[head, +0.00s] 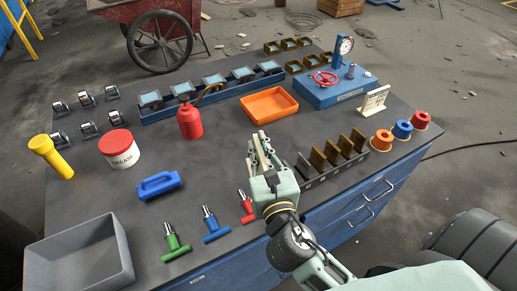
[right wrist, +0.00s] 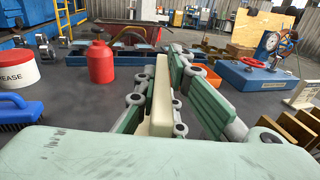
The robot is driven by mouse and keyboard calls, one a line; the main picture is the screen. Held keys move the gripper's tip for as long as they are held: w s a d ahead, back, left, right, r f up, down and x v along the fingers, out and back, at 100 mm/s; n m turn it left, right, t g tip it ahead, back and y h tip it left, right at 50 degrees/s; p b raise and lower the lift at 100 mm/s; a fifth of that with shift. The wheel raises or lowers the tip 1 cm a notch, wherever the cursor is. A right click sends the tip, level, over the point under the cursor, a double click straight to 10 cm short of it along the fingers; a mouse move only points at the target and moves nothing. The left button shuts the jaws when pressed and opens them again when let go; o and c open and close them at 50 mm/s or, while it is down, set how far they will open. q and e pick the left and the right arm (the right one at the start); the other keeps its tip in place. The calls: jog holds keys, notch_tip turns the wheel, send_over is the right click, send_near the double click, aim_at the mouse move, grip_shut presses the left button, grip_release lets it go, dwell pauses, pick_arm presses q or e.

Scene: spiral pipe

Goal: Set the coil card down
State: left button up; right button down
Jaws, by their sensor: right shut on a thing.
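My right gripper (head: 258,150) is above the middle of the dark bench top, left of the slotted rack and in front of the orange tray. It is shut on a thin cream slab, which I take to be the coil card (right wrist: 161,95). In the right wrist view the slab stands edge-on between the green finger pads, so its face and any print are hidden. The slab appears held clear of the bench, though its lower end is hidden. My left gripper is not in view.
The orange tray (head: 268,104) and red bottle (head: 190,122) are behind the gripper. The rack of brown plates (head: 333,160) is close on its right. A white lettered card (head: 375,101) stands at right. A red T-handled tool (head: 246,207) lies near.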

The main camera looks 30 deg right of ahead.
jog(key=w+m+h+b, duration=0.1)
jog(key=w+h+b, duration=0.1)
jog(key=w, duration=0.5)
jog(key=b, duration=0.3)
send_over(228, 151)
jog(key=f, duration=0.2)
notch_tip(228, 151, down, 4)
jog(key=shift+f+b, duration=0.2)
jog(key=shift+b, duration=0.5)
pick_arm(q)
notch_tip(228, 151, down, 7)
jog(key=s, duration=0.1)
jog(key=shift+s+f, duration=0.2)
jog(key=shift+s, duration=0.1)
pick_arm(e)
jog(key=shift+f, duration=0.15)
jog(key=shift+f, duration=0.1)
jog(key=c, duration=1.8)
grip_release()
jog(key=shift+c, duration=0.2)
